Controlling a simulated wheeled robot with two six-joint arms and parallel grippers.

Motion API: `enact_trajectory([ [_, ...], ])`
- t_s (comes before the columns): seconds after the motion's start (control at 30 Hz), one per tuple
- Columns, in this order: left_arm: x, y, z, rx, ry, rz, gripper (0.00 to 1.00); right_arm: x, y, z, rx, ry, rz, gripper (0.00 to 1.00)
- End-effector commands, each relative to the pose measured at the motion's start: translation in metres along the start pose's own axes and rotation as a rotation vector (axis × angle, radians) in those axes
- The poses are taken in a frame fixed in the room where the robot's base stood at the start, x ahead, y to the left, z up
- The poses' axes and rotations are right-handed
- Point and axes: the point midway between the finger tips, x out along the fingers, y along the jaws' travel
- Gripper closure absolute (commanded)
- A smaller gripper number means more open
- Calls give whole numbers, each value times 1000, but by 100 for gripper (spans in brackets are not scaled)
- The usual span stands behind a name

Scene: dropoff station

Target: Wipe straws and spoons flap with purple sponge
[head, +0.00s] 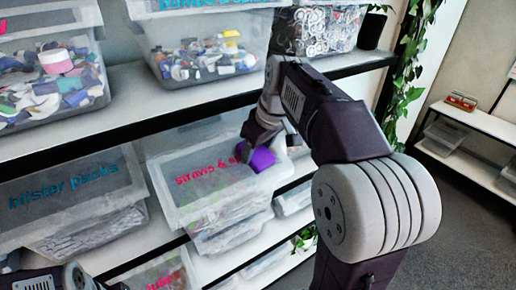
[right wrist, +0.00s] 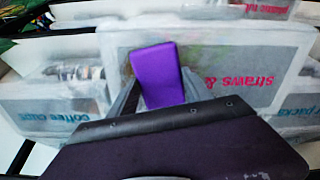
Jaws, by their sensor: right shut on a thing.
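The straws and spoons bin has a pale translucent flap (head: 200,205) with pink lettering, on the middle shelf in the head view. The flap also shows in the right wrist view (right wrist: 228,62). My right gripper (head: 256,146) is shut on the purple sponge (head: 262,159). The sponge lies in front of the flap's upper right part and hides the end of the label. It stands out between the fingers in the right wrist view (right wrist: 158,75). I cannot tell whether it touches the flap. Parts of my left arm show at the bottom left of the head view; its gripper is not visible.
A blister packs bin (head: 75,195) stands left of the flap. Filled bins (head: 205,45) stand on the shelf above, whose edge (head: 150,128) runs over the work area. A coffee cups bin (right wrist: 60,95) is beside it in the right wrist view. Hanging plants (head: 402,85) are at the right.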

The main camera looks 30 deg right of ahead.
Motion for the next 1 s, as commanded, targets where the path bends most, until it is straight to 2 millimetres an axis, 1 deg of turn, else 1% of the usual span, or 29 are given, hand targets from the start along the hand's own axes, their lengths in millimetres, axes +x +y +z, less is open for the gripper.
enact_trajectory([
  [0.4, 6, 0, 1, 0, 0, 0, 100, 9, 0, 0, 0, 1, 0, 74],
  [0.47, 5, 0, 0, 0, 0, 0, 100, 8, 0, 0, 0, 1, 1, 74],
  [0.57, 2, 0, 0, 0, 0, 0, 100, 7, 8, 1, 3, 0, 2, 74],
  [0.8, -5, 0, 0, 0, 0, 0, 100, 5, 32, 6, 3, 0, 1, 74],
  [0.9, -6, 0, -1, 0, 0, 0, 100, 6, 38, 8, 2, 0, 1, 74],
  [1.0, -5, 0, -1, 0, 0, 0, 100, 6, 38, 8, 0, 0, 1, 74],
])
